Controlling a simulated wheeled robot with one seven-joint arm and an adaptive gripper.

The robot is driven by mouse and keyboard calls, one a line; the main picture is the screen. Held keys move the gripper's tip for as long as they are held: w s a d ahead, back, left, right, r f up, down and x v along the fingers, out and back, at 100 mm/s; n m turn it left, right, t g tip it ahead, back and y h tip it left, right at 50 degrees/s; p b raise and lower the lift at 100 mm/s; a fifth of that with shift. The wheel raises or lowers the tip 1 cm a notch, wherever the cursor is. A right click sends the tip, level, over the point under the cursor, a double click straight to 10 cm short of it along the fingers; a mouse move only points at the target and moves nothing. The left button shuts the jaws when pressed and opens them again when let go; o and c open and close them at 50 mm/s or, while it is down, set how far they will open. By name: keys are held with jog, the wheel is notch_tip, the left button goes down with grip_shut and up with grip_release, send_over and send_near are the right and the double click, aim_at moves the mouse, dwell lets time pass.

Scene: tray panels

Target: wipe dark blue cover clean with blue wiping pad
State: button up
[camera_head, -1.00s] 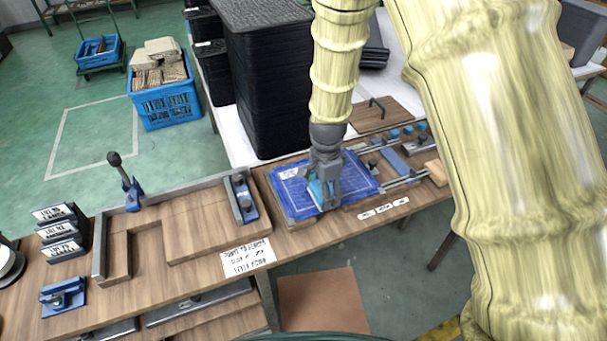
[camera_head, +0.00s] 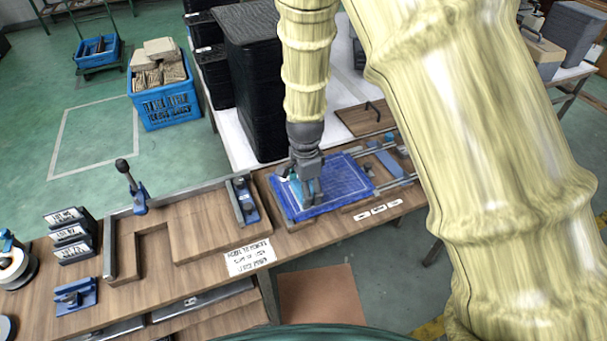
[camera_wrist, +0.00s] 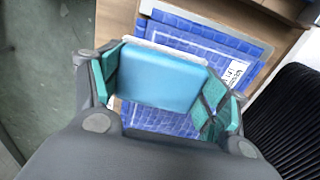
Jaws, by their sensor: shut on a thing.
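The dark blue cover (camera_head: 343,183) lies flat on the bench, with white printed lines and a white label; it also shows in the wrist view (camera_wrist: 190,33). My gripper (camera_head: 304,196) is over the left part of the cover, pointing down. In the wrist view my gripper (camera_wrist: 165,85) is shut on the light blue wiping pad (camera_wrist: 158,78), with green finger pads at its two sides. The pad is over the cover, and I cannot tell for certain whether it touches. Part of the cover is hidden by my gripper and the pad.
A wooden fixture with a blue clamp (camera_head: 244,199) stands left of the cover. Metal rails (camera_head: 392,182) and blue parts lie to its right. Tall black tray stacks (camera_head: 255,85) stand behind. A white paper label (camera_head: 249,257) lies at the bench's front edge.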

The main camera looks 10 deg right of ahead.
jog(key=shift+r+p, duration=1.2)
jog(key=shift+r, duration=0.6)
